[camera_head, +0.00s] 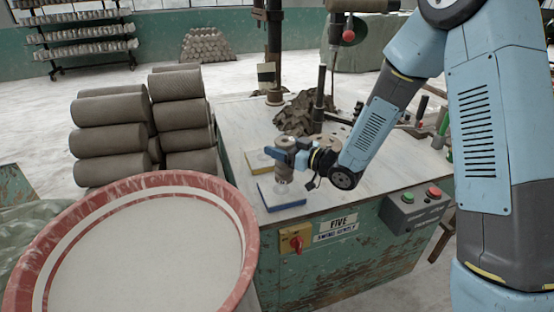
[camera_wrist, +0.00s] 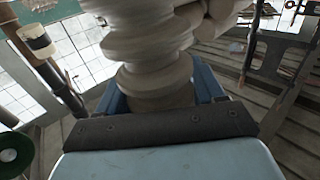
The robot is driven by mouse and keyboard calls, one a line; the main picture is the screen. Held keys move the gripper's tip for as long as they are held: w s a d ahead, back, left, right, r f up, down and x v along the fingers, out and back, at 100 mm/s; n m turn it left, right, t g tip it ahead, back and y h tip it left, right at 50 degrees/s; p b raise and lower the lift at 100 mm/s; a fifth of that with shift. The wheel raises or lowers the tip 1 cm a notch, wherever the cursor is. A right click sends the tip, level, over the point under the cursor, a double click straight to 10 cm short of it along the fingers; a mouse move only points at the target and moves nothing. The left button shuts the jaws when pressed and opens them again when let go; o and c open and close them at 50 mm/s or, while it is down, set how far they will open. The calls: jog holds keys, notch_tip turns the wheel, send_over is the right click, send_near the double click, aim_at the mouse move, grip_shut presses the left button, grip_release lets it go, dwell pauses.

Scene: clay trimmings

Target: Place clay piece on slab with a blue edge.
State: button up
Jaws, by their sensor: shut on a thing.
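The grey-brown clay piece (camera_head: 284,171) is held upright by my gripper (camera_head: 290,158) above the slab with a blue edge (camera_head: 288,204). In the wrist view, the ridged clay piece (camera_wrist: 150,65) fills the space between the blue fingers of my gripper (camera_wrist: 160,92). The fingers are shut on it. The slab lies flat near the front edge of the bench top, under the clay piece. I cannot tell whether the clay's lower end touches the slab. The slab does not show clearly in the wrist view.
A slab with a yellow edge (camera_head: 258,162) lies just behind. A pile of clay trimmings (camera_head: 298,114) sits farther back on the bench (camera_head: 236,128). A large red-rimmed tub (camera_head: 245,215) stands in front at left. Clay cylinders (camera_head: 110,109) are stacked at left.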

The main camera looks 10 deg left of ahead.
jog(key=shift+w+a+f, duration=0.2)
jog(key=shift+a+f, duration=0.05)
jog(key=shift+f, duration=0.65)
jog(key=shift+w+a+f, duration=0.25)
jog(key=shift+a+f, duration=0.05)
jog(key=shift+f, duration=0.55)
jog(key=shift+w+a+f, duration=0.2)
jog(key=shift+a+f, duration=0.05)
jog(key=shift+f, duration=0.65)
jog(key=shift+f, duration=0.1)
jog(key=o, duration=1.5)
jog(key=v, duration=1.2)
